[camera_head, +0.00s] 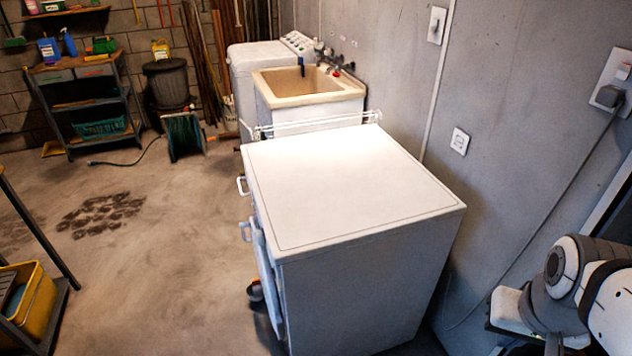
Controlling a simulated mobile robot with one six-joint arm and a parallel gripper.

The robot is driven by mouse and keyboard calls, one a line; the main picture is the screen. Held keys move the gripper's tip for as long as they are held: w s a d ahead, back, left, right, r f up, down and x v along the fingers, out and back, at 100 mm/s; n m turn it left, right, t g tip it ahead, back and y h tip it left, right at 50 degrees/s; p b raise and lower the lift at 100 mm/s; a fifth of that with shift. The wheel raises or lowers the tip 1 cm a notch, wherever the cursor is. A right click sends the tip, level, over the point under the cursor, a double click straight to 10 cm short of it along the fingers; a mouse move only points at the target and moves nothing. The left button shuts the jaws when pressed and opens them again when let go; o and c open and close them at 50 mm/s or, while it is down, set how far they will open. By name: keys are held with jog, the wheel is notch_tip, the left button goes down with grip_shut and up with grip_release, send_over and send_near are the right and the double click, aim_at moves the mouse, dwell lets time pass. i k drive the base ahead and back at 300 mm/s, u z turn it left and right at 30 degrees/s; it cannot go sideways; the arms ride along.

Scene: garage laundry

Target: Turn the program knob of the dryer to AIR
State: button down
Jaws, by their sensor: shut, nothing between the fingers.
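A white box-shaped appliance (350,185) stands in the foreground, seen from above and from one side. It may be the dryer, but I cannot tell for sure. Its front faces left and shows only edge-on, with white handles (243,187) sticking out. A second white machine (255,58) stands at the back beyond the sink, with a control panel (297,42) on its top rear. The panel's markings are too small to read. I cannot make out a program knob or an AIR mark. Part of my arm shows at the lower right; my gripper is not in view.
A utility sink (300,83) stands between the two machines. A white wire rack (320,121) is behind the near appliance. Shelving (90,100), a dark bin (166,88) and a hose reel (184,136) stand at the back left. The floor (165,235) left of the appliance is mostly clear.

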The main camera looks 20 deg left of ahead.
aim_at(259, 233)
jog(key=u, duration=1.9)
jog(key=i, duration=0.75)
jog(key=z, duration=0.9)
jog(key=k, duration=0.6)
jog(key=u, duration=0.35)
jog(key=i, duration=0.5)
